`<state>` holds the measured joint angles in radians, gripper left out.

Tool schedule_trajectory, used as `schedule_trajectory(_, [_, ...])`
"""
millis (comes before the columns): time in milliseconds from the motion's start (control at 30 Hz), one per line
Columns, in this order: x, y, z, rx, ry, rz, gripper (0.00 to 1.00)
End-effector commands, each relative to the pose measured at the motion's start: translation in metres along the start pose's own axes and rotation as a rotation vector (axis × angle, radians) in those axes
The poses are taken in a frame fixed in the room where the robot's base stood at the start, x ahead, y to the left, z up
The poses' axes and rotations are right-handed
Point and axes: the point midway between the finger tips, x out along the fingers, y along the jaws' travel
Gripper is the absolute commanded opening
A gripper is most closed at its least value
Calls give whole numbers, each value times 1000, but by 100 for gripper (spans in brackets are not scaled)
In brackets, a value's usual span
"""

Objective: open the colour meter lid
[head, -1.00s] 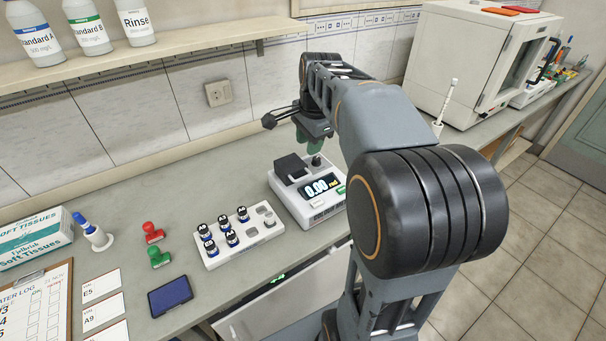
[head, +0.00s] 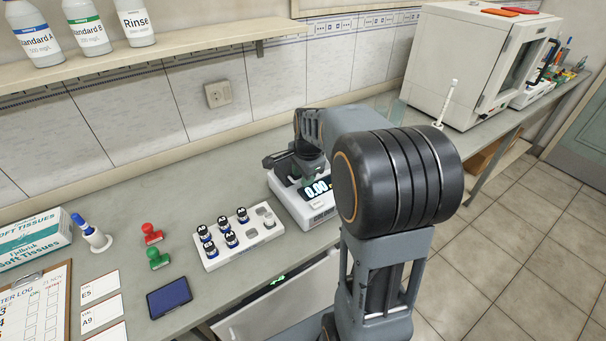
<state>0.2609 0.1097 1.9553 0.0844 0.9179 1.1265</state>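The colour meter (head: 306,207) is a white box with a dark display reading 0.00, standing on the bench right of the vial rack. Its dark lid is hidden behind my gripper and wrist in the head view, so I cannot see whether it is raised or shut. My gripper (head: 283,167) is over the back left part of the meter, low and close to it. The fingers are dark and partly covered by the wrist. I cannot tell whether they touch the lid or how far apart they are.
A white rack (head: 240,238) with several dark-capped vials stands just left of the meter. Red (head: 152,233) and green (head: 158,258) stamps and a dark blue pad (head: 170,297) lie further left. A white cabinet (head: 476,65) stands at the back right. A wall shelf (head: 170,52) holds bottles.

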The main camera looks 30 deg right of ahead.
Motion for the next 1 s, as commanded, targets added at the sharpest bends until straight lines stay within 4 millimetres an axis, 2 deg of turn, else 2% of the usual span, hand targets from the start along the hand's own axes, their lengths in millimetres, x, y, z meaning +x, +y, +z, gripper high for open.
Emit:
schedule_trajectory(167, [0, 0, 0, 0, 0, 0, 35])
schedule_trajectory(533, [0, 0, 0, 0, 0, 0, 0])
schedule_trajectory(1000, [-1, 0, 0, 0, 0, 5, 0])
